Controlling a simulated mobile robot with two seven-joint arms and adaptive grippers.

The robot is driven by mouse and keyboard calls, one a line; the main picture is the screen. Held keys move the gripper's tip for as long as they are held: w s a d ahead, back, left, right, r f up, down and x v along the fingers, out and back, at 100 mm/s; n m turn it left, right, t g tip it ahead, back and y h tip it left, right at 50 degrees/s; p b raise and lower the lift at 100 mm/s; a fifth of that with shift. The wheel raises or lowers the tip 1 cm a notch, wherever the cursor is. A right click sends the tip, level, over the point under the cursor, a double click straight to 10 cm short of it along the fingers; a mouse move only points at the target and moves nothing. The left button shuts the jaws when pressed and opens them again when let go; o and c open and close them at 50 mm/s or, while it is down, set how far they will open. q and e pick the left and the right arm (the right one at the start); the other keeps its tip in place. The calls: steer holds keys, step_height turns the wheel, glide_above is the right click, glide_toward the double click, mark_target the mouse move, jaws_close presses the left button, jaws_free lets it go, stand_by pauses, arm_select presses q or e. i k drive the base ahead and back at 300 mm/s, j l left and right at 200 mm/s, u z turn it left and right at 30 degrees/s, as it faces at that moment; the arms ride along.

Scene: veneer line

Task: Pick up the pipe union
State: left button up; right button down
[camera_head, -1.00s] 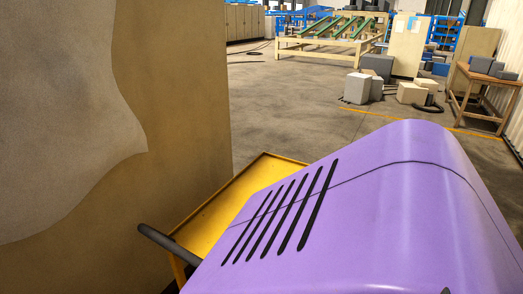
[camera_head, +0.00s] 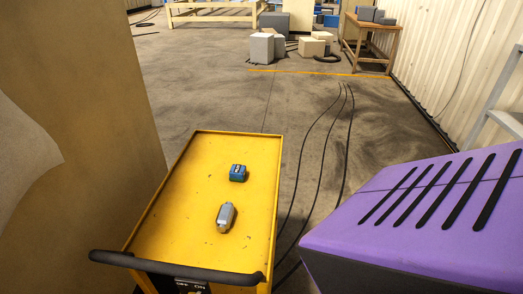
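Two small things lie apart on the yellow top of a cart (camera_head: 165,225) in front of me. The nearer one is a grey, roughly cylindrical fitting (camera_head: 226,217) with a tan end toward me; it looks like the pipe union, though it is too small to be sure. The farther one is a small blue block-like part (camera_head: 238,173) with a darker front. Nothing covers either one. Neither of my grippers shows in the view.
The cart has a black handle bar (camera_head: 177,268) along its near edge. A purple slotted housing (camera_head: 425,215) fills the lower right; I cannot tell whether it is mine. A tan panel (camera_head: 85,100) stands left. Dark cables (camera_head: 322,160) cross the floor right of the cart.

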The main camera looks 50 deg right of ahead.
mark_target(226, 214)
steer(key=i+j+z, duration=0.1)
steer(key=z, duration=0.3)
steer(key=i+j+z, duration=0.1)
steer(key=z, duration=0.25)
steer(key=j+z, duration=0.1)
steer(key=z, duration=0.3)
steer(key=i+j+z, duration=0.1)
steer(key=z, duration=0.25)
steer(key=j, duration=0.1)
